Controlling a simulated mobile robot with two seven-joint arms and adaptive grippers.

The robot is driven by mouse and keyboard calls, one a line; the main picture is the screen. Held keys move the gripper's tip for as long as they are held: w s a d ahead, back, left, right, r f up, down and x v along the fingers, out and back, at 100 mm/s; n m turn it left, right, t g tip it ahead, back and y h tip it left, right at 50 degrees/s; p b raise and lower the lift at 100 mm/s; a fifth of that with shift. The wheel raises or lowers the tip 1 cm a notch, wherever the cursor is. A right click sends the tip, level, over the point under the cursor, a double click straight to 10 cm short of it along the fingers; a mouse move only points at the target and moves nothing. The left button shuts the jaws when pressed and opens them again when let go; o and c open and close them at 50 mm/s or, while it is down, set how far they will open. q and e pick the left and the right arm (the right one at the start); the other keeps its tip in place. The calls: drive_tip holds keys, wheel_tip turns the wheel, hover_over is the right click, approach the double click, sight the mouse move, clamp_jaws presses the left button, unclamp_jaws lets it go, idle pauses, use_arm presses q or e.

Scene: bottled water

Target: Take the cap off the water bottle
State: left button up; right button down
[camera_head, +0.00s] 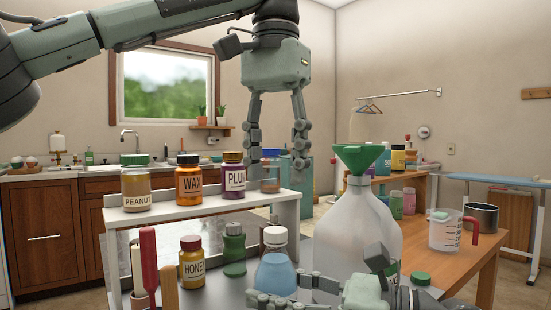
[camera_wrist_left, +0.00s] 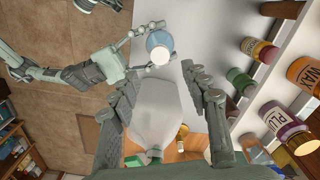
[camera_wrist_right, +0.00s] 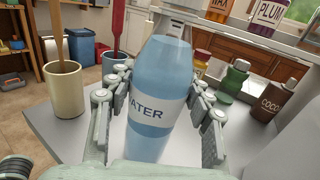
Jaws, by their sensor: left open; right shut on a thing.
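The water bottle (camera_head: 276,275) is pale blue with a light beige cap (camera_head: 275,236) on its top. It stands upright at the front of the grey table. My left gripper (camera_head: 276,165) is open and empty, pointing down, well above the bottle. In the left wrist view, the bottle (camera_wrist_left: 158,40) and its pale cap (camera_wrist_left: 160,55) show beyond the left fingertips.
A large translucent jug (camera_head: 345,230) with a green funnel (camera_head: 359,157) stands just right of the bottle. A honey jar (camera_head: 192,262) and a green bottle (camera_head: 234,243) stand to its left. A white shelf (camera_head: 165,213) behind carries several jars. Air above the cap is clear.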

sight(275, 229)
use_arm(q)
wheel_tip(275, 229, down, 8)
drive_tip(key=shift+r, duration=0.15)
drive_tip(key=shift+c, duration=0.3)
